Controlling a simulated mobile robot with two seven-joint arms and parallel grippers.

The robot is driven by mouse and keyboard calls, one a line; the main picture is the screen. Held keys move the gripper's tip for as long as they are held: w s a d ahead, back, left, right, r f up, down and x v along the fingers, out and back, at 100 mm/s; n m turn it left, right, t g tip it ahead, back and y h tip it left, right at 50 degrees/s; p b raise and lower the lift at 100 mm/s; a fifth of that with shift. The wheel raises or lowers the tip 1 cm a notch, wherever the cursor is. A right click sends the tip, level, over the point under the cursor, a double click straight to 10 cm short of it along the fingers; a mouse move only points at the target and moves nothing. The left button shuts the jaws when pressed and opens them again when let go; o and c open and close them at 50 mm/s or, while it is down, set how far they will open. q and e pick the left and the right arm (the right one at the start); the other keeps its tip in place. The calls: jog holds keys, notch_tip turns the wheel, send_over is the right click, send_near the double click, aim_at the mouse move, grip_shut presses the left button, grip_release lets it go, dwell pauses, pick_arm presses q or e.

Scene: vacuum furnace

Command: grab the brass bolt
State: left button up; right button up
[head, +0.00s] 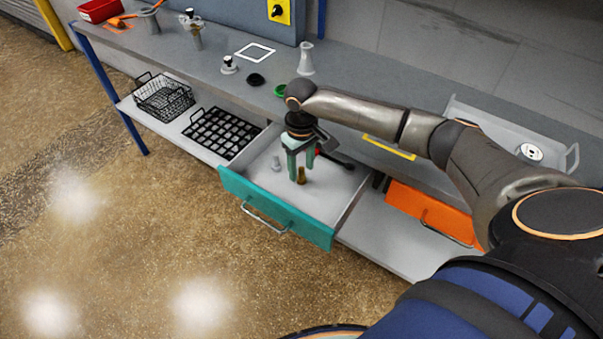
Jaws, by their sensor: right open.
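The brass bolt (301,176) stands upright in the open teal-fronted drawer (285,213). My right gripper (301,165) points down over the drawer, with its two green fingers apart. The fingertips are just above or beside the top of the bolt; I cannot tell whether they touch it. A grey bolt-like piece (276,163) stands to the left of the brass one in the same drawer. My left gripper does not show.
A dark tool with a red part (334,158) lies at the drawer's back right. A black grid tray (220,135) and wire baskets (163,98) sit on the shelf to the left. An orange drawer (430,212) is to the right. A conical flask (306,60) stands on the bench above.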

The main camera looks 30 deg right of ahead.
jog(key=shift+f, duration=0.4)
grip_shut()
dwell(0.4)
